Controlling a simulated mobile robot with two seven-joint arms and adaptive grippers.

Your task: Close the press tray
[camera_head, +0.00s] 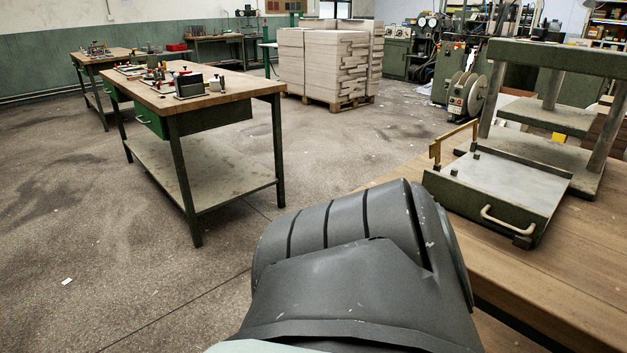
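The press (556,112) stands on the wooden bench at the right, with a green top beam, grey posts and a plate between them. Its tray (507,180) extends out from the press towards me, with its light grey upper surface exposed. The tray's green front panel (470,204) bears a pale curved handle (508,221). A large dark grey link of my own arm fills the lower middle, to the left of the tray and apart from the handle in the picture. Neither of my grippers shows.
The press rests on a wooden workbench (577,285). A brass-coloured bracket (453,143) rises at the tray's left side. A second workbench (215,88) with tools stands at left. Stacked greyboard (322,65) on a pallet and machines stand behind. The floor (110,215) between is mostly clear.

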